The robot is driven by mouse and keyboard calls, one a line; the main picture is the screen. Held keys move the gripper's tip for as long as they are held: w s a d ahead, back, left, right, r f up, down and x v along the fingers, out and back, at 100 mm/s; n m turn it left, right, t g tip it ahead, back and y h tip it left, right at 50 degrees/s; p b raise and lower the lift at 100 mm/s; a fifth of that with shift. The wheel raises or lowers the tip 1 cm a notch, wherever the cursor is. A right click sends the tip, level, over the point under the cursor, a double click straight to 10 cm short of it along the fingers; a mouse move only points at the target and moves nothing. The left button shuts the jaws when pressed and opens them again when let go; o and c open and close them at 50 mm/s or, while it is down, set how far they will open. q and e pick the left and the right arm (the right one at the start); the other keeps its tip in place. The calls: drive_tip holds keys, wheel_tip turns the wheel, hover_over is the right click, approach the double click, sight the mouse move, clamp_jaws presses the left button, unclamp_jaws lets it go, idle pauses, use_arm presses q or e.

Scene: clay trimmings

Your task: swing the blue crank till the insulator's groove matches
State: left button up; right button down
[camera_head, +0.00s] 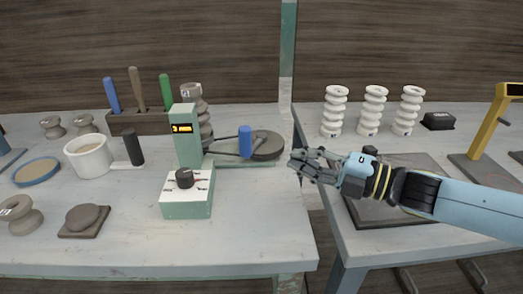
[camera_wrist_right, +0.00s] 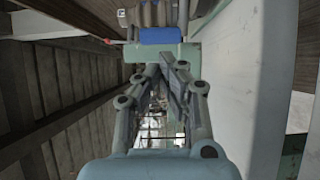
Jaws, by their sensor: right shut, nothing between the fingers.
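The blue crank handle (camera_head: 245,141) stands upright beside a dark round disc (camera_head: 268,146), to the right of the green machine (camera_head: 187,137). In the right wrist view, the blue handle (camera_wrist_right: 160,35) shows beyond the fingertips. A ribbed grey-brown insulator (camera_head: 196,104) stands behind the machine's column and is partly hidden by it. I cannot make out its groove. My right gripper (camera_head: 294,161) is shut and empty, to the right of the handle and apart from it. My left gripper is not in view.
A dial box (camera_head: 187,195) stands in front of the column. A white mug (camera_head: 88,156), a tool block (camera_head: 140,122) and brown spools are on the left. White insulators (camera_head: 373,109) and a dark mat (camera_head: 416,167) are on the right table. The left table's front right is clear.

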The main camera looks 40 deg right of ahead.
sight(242, 146)
drive_tip(key=p+x, duration=0.1)
drive_tip(key=x, duration=0.6)
drive_tip(key=shift+w+a+r, duration=0.1)
drive_tip(key=shift+w+a, duration=0.05)
drive_tip(key=shift+w, duration=0.25)
drive_tip(key=shift+w+a, duration=0.3)
drive_tip(key=shift+w, duration=0.2)
drive_tip(key=shift+w+a+m+t+h+p, duration=0.2)
drive_tip(key=shift+a+m+t+h+p, duration=0.15)
drive_tip(key=shift+m+h+p, duration=0.2)
drive_tip(key=w+a+m+t+h, duration=0.1)
drive_tip(key=w+a+h, duration=0.1)
drive_tip(key=h, duration=0.1)
drive_tip(key=shift+w+r+m+p, duration=0.1)
drive_tip(key=shift+w+m+p, duration=0.05)
drive_tip(key=shift+m+p, duration=0.2)
drive_tip(key=shift+w+a, duration=0.2)
drive_tip(key=shift+w, duration=0.2)
drive_tip(key=shift+s+f, duration=0.15)
drive_tip(key=shift+f, duration=0.15)
